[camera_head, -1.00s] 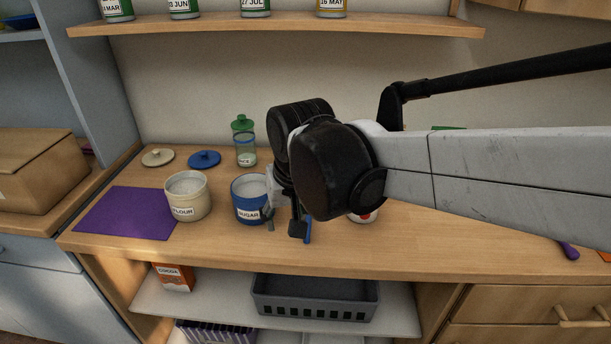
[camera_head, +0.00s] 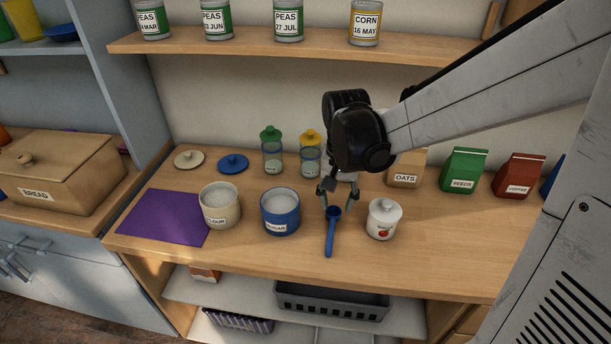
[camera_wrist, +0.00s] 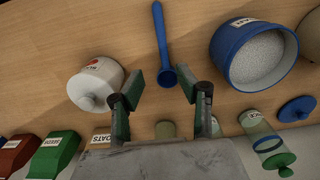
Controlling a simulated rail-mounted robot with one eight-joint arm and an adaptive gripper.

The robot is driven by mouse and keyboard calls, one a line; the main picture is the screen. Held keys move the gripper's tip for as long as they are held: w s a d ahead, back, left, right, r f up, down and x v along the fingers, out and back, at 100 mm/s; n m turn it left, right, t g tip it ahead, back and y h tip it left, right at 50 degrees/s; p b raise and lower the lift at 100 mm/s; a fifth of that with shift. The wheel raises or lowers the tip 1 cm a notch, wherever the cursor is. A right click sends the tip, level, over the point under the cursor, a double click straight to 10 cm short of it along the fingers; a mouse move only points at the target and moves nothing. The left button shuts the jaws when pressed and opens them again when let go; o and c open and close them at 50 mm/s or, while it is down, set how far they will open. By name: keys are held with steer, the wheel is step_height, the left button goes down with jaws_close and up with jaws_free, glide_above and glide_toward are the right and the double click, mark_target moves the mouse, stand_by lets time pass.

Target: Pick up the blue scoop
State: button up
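The blue scoop (camera_head: 330,238) lies on the wooden counter between the blue sugar pot and a white lidded pot, its handle pointing toward the front edge. My gripper (camera_head: 337,193) is open and empty above the scoop's bowl end. In the wrist view the open gripper (camera_wrist: 163,88) has its two fingers apart, with the scoop's round bowl (camera_wrist: 187,75) just beyond the gap, nearer the right finger. The scoop's handle (camera_wrist: 161,35) runs up the wrist view, clear of the fingers. I cannot tell the exact height of the fingertips above the counter.
The open blue sugar pot (camera_head: 280,222) stands left of the scoop, and the white lidded pot (camera_head: 384,219) right. A cream flour pot (camera_head: 207,215) and purple mat (camera_head: 158,217) lie farther left. Jars and bags stand behind. The counter in front of the scoop is clear.

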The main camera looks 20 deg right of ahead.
glide_above(332, 227)
steer(key=f, duration=0.4)
steer(key=shift+d+f, duration=0.2)
steer(key=shift+d, duration=0.05)
steer(key=shift+a+f+b, duration=0.15)
steer(key=shift+f+b, duration=0.1)
steer(key=shift+f, duration=1)
steer(key=shift+a+f+b, duration=0.1)
steer(key=shift+f+b, duration=0.15)
steer(key=shift+f, duration=1)
steer(key=shift+c, duration=0.5)
jaws_close()
